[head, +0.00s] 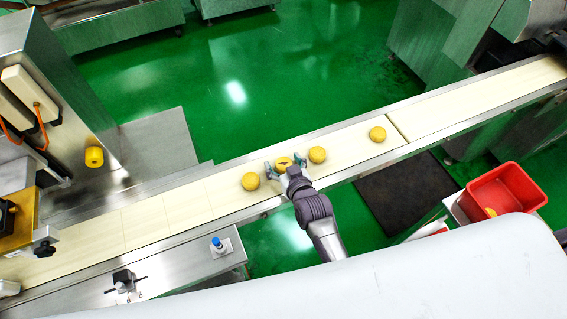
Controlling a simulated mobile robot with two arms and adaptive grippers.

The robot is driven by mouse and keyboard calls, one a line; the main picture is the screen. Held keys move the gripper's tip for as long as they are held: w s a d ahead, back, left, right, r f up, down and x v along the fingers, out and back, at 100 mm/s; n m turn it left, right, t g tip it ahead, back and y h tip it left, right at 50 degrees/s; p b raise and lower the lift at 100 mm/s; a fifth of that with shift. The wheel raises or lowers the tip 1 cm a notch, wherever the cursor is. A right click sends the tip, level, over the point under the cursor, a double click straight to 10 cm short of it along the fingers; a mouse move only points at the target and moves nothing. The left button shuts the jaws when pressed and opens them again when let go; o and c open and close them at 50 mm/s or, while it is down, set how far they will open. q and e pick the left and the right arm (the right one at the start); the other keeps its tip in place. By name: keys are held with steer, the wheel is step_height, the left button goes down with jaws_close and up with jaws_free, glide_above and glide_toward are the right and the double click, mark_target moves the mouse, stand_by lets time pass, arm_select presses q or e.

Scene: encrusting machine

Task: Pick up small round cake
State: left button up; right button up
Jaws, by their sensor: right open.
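Several small round yellow cakes lie in a row on the cream conveyor belt (350,146). One cake (284,161) is at my right gripper (285,165), which is open with one finger on each side of it; I cannot tell whether the fingers touch it. Another cake (250,181) lies just left of the gripper. A third cake (317,155) lies just right of it. A further cake (377,134) lies farther right, near a seam in the belt. My left gripper is not in view.
The encrusting machine (60,90) stands at the left, with a yellow piece (94,157) on it. Metal rails edge the belt. A red bin (505,196) with a yellow item inside stands at the lower right. A blue button (217,243) sits on the front metal panel.

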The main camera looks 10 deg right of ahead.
steer(key=c, duration=1.2)
steer(key=shift+c, duration=0.3)
steer(key=shift+r, duration=0.15)
